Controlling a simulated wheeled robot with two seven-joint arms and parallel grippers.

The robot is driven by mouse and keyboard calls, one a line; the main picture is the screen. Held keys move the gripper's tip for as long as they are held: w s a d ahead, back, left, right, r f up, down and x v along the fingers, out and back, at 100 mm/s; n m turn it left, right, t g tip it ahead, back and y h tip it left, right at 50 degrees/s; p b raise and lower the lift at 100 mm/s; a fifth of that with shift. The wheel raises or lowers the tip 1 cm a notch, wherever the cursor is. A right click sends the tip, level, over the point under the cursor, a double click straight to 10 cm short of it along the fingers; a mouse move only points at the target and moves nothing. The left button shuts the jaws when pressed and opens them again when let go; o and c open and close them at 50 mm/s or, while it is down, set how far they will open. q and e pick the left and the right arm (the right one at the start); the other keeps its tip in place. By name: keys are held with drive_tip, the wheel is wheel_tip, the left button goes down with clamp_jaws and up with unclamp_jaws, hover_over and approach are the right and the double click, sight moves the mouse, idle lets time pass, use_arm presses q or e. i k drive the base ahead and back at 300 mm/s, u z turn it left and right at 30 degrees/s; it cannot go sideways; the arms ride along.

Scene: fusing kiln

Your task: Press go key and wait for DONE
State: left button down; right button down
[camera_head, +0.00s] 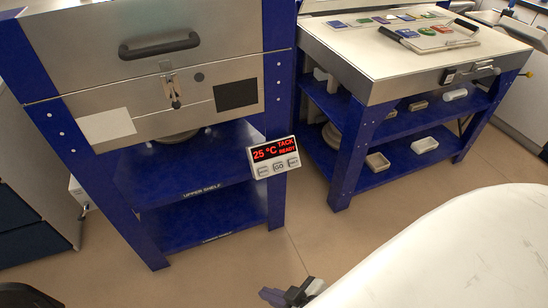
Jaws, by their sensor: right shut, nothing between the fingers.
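The control box (273,158) hangs at the front right leg of the blue kiln stand. Its display (273,149) shows "25 °C", "TACK" and "READY" in red. The go key (279,166) is the middle one of three keys below the display, and nothing covers it. The kiln (150,75) is a steel box with a dark handle, and its lid looks shut. My right gripper (275,295) is at the bottom centre, well below the control box and apart from it. It is shut and empty.
A blue workbench (370,90) stands right of the kiln, with a tray (440,36) and coloured glass pieces on top and small dishes on its shelves. The upper shelf (185,185) is under the kiln. The floor (240,265) before the control box is clear.

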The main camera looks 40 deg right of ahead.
sight(277, 167)
drive_tip(key=z, duration=1.1)
